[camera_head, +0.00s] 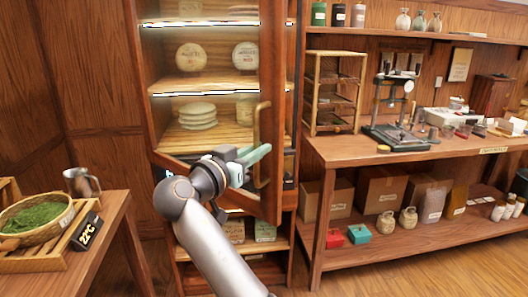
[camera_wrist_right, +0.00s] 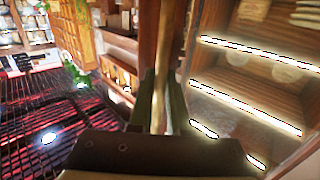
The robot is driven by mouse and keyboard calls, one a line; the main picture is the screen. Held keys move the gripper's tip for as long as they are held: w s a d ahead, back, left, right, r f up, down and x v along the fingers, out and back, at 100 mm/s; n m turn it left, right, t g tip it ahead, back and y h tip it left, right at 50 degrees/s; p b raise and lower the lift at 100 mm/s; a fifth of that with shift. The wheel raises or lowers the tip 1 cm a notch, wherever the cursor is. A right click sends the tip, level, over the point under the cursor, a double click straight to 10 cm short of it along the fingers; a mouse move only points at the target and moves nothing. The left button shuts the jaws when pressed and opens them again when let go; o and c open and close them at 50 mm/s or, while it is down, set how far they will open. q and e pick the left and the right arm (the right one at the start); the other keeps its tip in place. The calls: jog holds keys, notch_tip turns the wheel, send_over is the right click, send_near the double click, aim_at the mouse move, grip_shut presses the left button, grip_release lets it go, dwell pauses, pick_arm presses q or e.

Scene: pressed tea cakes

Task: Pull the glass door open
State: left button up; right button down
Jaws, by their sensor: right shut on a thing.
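The glass door (camera_head: 272,60) of the wooden cabinet stands ajar. It is hinged at the left, and its right edge is swung out toward me, with a strip of lit shelf showing past it. Its upright tan bar handle (camera_head: 263,125) is on the right stile. My right gripper (camera_head: 259,156) is shut on the handle's lower part. In the right wrist view the handle (camera_wrist_right: 160,95) runs between the fingers (camera_wrist_right: 160,110). My left gripper is not in view.
Wrapped tea cakes (camera_head: 190,57) and stacked cakes (camera_head: 197,115) sit on the cabinet shelves. A side table (camera_head: 110,240) with a basket of green leaves (camera_head: 35,215) and a metal jug (camera_head: 82,183) stands at the left. A workbench (camera_head: 400,150) is close at the right.

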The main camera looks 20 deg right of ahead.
dwell(0.3)
jog(key=c, duration=0.9)
grip_release()
jog(key=shift+o, duration=0.2)
